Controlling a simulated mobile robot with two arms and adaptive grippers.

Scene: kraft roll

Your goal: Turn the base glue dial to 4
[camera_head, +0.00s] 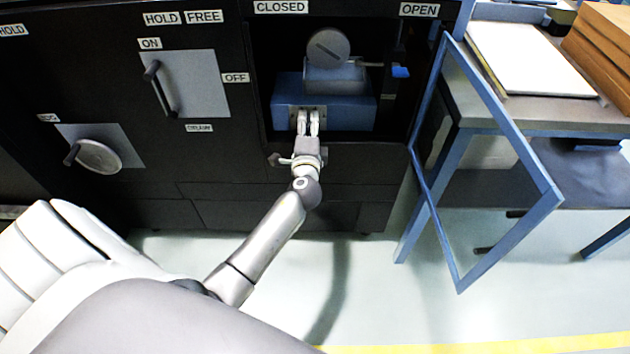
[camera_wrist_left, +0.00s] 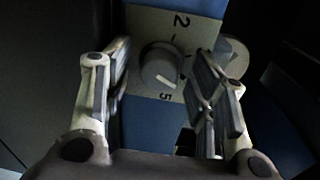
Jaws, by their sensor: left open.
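The glue dial (camera_wrist_left: 161,70) is a round grey knob on a pale plate (camera_wrist_left: 145,24) in the left wrist view. The plate shows a 2 above the knob, a 5 below it and tick marks on the right. A white mark on the knob points to the lower right, between those two numbers. My left gripper (camera_wrist_left: 168,80) is open, with one finger on each side of the knob as seen from the wrist. I cannot tell whether the fingers touch it. In the head view my left gripper (camera_head: 308,117) is at the front of the blue glue unit (camera_head: 350,114) and hides the knob.
The glue unit sits in a dark recess, with a grey round disc (camera_head: 327,47) above it. The blue-framed door (camera_head: 510,150) stands open at the right. A lever (camera_head: 160,88) and a crank disc (camera_head: 99,157) are on the panel at the left.

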